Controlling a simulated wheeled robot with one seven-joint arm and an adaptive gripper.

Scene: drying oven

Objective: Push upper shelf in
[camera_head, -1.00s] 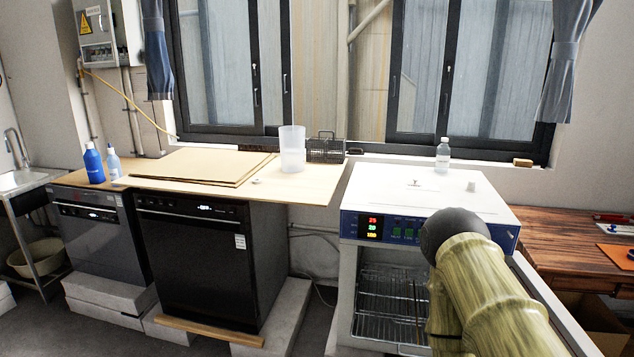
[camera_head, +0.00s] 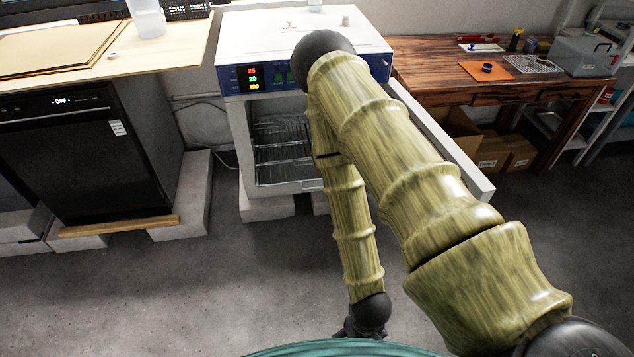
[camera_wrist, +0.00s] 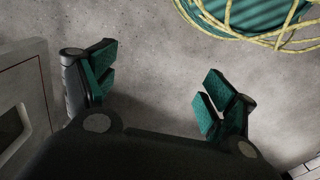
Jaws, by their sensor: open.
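The drying oven (camera_head: 300,40) stands at the upper middle of the head view, with a white top and a blue panel with a lit display. Its chamber is open, and wire shelves (camera_head: 280,135) show inside; my arm covers their right part. I cannot tell which shelf sticks out, if any. The oven door (camera_head: 470,178) stands open on the right behind my arm. My gripper (camera_wrist: 158,92) is open and empty in the wrist view, its green-padded fingers apart above the grey floor. In the head view it is low and in front of the oven, mostly hidden.
A black appliance (camera_head: 110,160) on concrete blocks stands left of the oven. A wooden bench (camera_head: 440,80) with boxes below stands to the right. A small bottle stands on the oven top behind my arm. The grey floor (camera_head: 250,290) before the oven is clear.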

